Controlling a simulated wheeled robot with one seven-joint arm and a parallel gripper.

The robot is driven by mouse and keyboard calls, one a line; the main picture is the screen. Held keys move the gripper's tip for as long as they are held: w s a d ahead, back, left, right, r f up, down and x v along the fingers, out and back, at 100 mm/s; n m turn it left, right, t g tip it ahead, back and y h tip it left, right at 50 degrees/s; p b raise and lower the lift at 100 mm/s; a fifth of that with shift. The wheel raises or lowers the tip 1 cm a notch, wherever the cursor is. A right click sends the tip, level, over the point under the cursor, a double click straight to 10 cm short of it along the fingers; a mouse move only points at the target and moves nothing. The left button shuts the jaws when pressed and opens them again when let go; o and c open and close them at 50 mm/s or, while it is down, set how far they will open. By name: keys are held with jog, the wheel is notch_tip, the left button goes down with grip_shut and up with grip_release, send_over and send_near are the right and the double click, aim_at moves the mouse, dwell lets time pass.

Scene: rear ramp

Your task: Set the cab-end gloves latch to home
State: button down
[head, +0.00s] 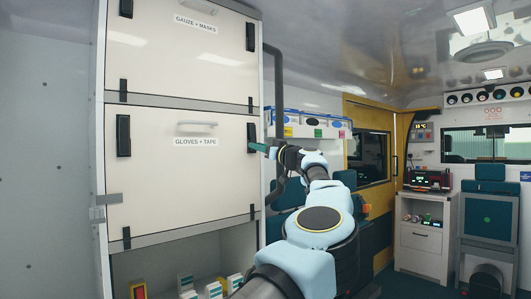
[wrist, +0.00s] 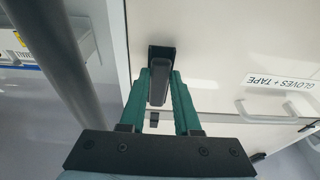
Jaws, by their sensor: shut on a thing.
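The gloves door, a white panel labelled "GLOVES + TAPE" (head: 196,142), is closed flat in the cabinet. Its right-hand latch (head: 251,130), the one on the cab side, is a black upright piece at the door's right edge. My gripper (head: 259,147) reaches it from the right. In the wrist view, the green fingers of my gripper (wrist: 160,80) are on either side of the black latch handle (wrist: 157,90), closed on it. The latch's dark base (wrist: 161,54) shows just beyond the fingertips. The other gloves latch (head: 123,135) is black and upright at the left edge.
The "GAUZE + MASKS" door (head: 180,50) is closed above. A dark vertical rail (head: 279,100) runs just right of the cabinet, close to my arm. An open shelf below holds several small boxes (head: 213,290). The door's grey handle (wrist: 270,110) is nearby.

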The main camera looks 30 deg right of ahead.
jog(key=shift+s+d+r, duration=0.15)
jog(key=shift+d+r, duration=0.05)
jog(key=shift+d, duration=0.1)
jog(key=c, duration=0.8)
grip_release()
jog(key=shift+f, duration=0.1)
jog(key=shift+o, duration=0.9)
jog(key=shift+a, duration=0.1)
jog(key=b+v, duration=0.5)
jog(key=v, duration=0.5)
jog(key=shift+s+d, duration=0.2)
jog(key=shift+s, duration=0.05)
jog(key=shift+f, duration=0.1)
